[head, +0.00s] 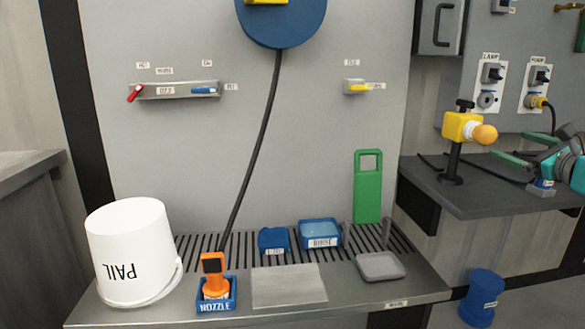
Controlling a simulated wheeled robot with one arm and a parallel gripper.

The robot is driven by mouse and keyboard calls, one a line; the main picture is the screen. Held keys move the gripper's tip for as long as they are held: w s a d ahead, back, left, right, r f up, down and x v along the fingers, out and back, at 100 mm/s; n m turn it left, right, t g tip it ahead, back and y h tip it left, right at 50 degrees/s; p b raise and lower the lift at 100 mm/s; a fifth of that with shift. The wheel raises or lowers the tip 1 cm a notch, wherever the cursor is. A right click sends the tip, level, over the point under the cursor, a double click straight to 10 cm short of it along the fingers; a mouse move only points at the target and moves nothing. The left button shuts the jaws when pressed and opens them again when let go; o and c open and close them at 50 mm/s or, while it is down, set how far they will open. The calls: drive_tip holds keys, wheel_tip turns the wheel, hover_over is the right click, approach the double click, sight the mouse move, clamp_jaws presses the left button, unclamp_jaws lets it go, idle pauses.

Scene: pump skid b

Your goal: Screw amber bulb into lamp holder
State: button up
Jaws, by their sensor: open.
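The amber bulb (485,134) sits at the right-hand mouth of the yellow lamp holder (457,126), its round end pointing right. A pale collar shows between them. I cannot tell how tightly the bulb is seated. The holder is on a black stand on the dark side shelf at right. My gripper (500,147) comes in from the right edge. Its two green fingers are spread apart and empty, just right of and slightly below the bulb, and seem not to touch it.
A small blue holder (541,188) stands on the shelf (475,200) below my gripper. Behind are panels with a LAMP switch (491,73) and a second switch (539,75) with a yellow plug and black cable. A white pail (130,245) and blue trays stand on the bench at left.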

drive_tip(key=s, duration=0.5)
drive_tip(key=shift+d+p, duration=0.2)
drive_tip(key=shift+p, duration=0.15)
idle(0.3)
drive_tip(key=shift+w+a, duration=0.1)
idle(1.5)
